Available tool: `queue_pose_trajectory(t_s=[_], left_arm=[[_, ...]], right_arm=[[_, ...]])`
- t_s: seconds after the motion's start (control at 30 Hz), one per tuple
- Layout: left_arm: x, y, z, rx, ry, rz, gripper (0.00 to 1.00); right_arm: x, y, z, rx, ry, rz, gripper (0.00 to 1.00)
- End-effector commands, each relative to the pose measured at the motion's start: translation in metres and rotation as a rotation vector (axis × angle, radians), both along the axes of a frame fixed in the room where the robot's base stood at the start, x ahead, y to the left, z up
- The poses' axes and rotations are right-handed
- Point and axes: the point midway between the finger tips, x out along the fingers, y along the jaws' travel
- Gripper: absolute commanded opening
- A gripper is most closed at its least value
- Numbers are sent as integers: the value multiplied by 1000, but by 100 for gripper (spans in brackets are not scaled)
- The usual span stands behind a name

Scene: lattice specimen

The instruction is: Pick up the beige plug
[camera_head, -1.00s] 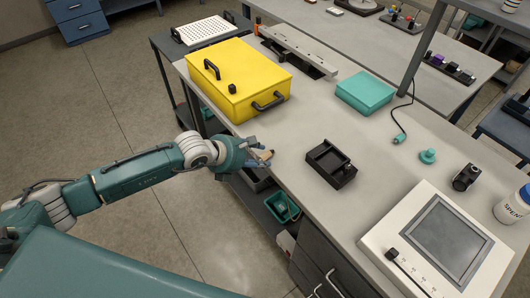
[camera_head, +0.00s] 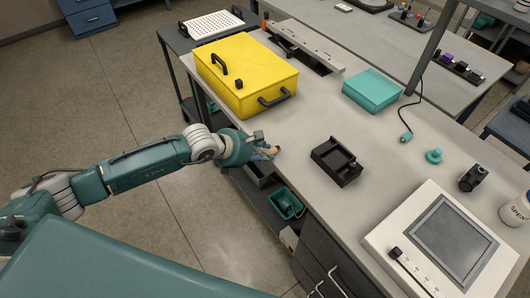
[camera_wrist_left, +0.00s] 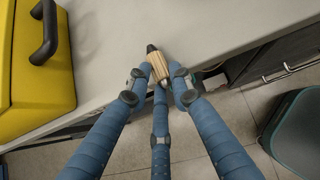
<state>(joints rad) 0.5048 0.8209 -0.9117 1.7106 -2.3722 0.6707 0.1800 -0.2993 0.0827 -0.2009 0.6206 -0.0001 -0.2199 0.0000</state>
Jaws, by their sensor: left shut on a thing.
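The beige plug (camera_wrist_left: 158,66) has a ribbed, wood-coloured body and a dark tip. It sits between the blue fingers of my left gripper (camera_wrist_left: 157,82) in the left wrist view, over the edge of the grey-white table. My left gripper (camera_head: 265,149) is shut on it and also shows in the head view, at the table's near-left edge. There the plug is small and mostly hidden by the fingers. Whether the plug touches the table I cannot tell. My right gripper is in neither view.
A yellow case (camera_head: 246,78) stands left on the table. A black tray (camera_head: 336,161) lies to the right of the gripper. A teal box (camera_head: 371,90), a teal knob (camera_head: 433,156) and a screen device (camera_head: 440,240) are farther right. Below the edge is a shelf with a green bin (camera_head: 285,203).

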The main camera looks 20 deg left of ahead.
Motion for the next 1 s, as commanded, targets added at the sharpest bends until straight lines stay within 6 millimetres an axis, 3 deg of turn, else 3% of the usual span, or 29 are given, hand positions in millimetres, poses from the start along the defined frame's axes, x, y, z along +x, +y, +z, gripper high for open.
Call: queue_pose_trajectory(t_s=[0.17, 0.5, 0.7, 1.0], left_arm=[[1, 0, 26, -1, -8, -2, 1], [2, -1, 124, -1, -12, -3, 1], [1, -1, 169, -1, -10, -1, 1], [0, -1, 196, 0, -5, 1, 1]], right_arm=[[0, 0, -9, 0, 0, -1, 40], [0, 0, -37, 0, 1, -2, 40], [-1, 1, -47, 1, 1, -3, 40], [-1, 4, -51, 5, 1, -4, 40]])
